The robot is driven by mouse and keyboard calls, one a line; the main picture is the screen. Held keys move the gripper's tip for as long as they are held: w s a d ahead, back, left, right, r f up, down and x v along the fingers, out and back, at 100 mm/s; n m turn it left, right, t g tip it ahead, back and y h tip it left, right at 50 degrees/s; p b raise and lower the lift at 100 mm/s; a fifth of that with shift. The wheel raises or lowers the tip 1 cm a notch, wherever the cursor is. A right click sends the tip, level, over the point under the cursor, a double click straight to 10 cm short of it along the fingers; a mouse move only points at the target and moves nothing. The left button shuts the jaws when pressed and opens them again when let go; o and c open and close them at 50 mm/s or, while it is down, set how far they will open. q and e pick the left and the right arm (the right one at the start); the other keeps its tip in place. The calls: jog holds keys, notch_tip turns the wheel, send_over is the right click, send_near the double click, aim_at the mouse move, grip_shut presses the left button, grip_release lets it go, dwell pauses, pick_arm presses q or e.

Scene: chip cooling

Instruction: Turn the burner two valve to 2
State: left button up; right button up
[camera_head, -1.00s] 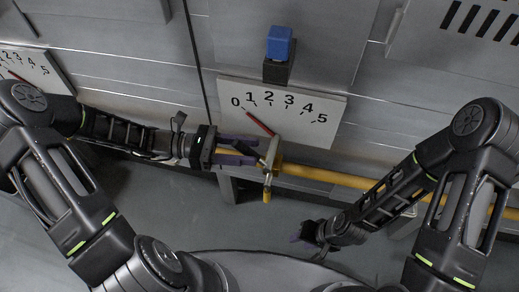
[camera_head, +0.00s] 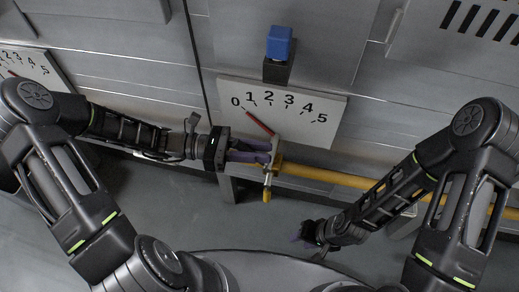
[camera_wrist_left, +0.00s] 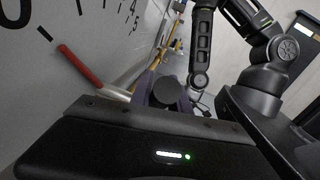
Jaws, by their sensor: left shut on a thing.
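A white dial plate (camera_head: 315,112) numbered 0 to 5 is on the grey panel, with its red pointer (camera_head: 260,123) aimed at the tick beside 0. The pointer also shows in the left wrist view (camera_wrist_left: 80,67). Below it, a valve (camera_head: 276,152) sits on a yellow gas pipe (camera_head: 325,174). My left gripper (camera_head: 268,151) reaches the valve from the left, its purple fingers shut on the valve's handle, which they mostly hide. My right gripper (camera_head: 304,236) hangs low, apart from the valve; its fingers are too dark and small to read.
A second dial plate (camera_head: 35,68) is at the far left. A blue block (camera_head: 279,43) on a black mount stands above the middle dial. A vented panel (camera_head: 478,30) is at the upper right. The floor (camera_head: 200,215) below the pipe is clear.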

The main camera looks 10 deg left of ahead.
aim_at(274, 154)
pick_arm(q)
grip_shut()
dwell(0.7)
jog(key=shift+d+r+y+p, duration=0.15)
jog(key=shift+r+y+p, duration=0.15)
jog(key=shift+p, duration=0.35)
jog(key=d+y+p, duration=0.1)
jog(key=p, duration=0.2)
jog(key=d+y+p, duration=0.1)
jog(key=y+p, duration=0.1)
jog(key=p, duration=0.1)
jog(key=shift+s+r+y, duration=0.1)
jog(key=shift+r+y, duration=0.2)
jog(key=shift+d+f+m+y+p, duration=0.15)
jog(key=shift+d+m+y+p, duration=0.2)
jog(key=shift+y+p, duration=0.6)
jog(key=shift+d+f+y+p, duration=0.3)
jog(key=shift+y+p, duration=0.1)
jog(key=shift+y, duration=0.15)
